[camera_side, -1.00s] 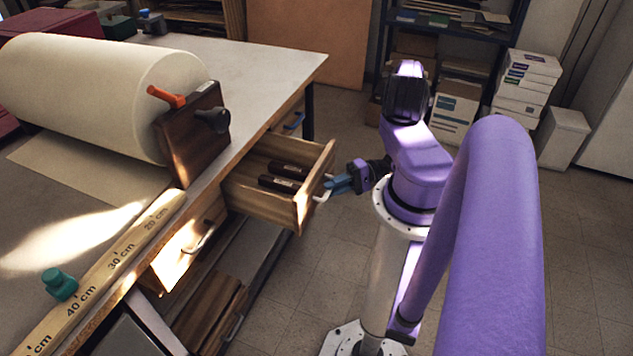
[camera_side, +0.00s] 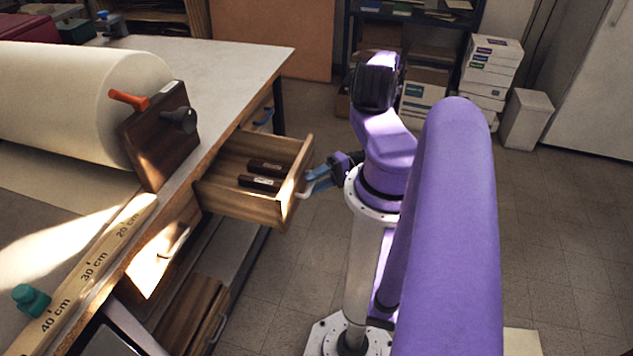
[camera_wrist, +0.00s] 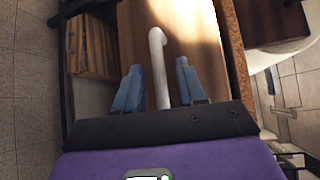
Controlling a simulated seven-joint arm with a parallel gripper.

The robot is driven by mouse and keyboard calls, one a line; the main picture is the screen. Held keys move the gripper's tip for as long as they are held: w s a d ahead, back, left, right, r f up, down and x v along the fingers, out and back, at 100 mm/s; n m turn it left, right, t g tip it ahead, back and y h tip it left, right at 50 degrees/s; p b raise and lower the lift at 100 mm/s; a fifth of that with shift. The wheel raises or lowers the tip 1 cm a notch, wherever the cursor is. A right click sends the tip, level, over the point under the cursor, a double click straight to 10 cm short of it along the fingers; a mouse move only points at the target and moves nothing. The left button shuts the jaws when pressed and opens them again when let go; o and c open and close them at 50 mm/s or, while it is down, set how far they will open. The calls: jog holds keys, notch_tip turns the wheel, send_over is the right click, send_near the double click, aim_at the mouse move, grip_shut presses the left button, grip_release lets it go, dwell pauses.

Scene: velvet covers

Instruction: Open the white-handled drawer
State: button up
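The white-handled drawer (camera_side: 243,208) is a wooden drawer sticking well out from under the worktable in the side view. Its white handle (camera_side: 305,190) is on the front panel. My gripper (camera_side: 315,180) is at that handle. In the wrist view, the white handle (camera_wrist: 158,65) runs between the two blue fingers of my gripper (camera_wrist: 158,88). Narrow gaps show on both sides of the handle, so the fingers look open around it. Wrist perspective hides whether either finger touches it. Two dark blocks (camera_side: 262,176) lie inside the drawer.
The table (camera_side: 230,62) carries a paper roll (camera_side: 70,95) and a long ruler (camera_side: 95,270). Open floor (camera_side: 560,250) lies to the right.

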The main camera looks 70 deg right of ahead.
jog(key=v, duration=1.7)
jog(key=shift+s+d, duration=0.15)
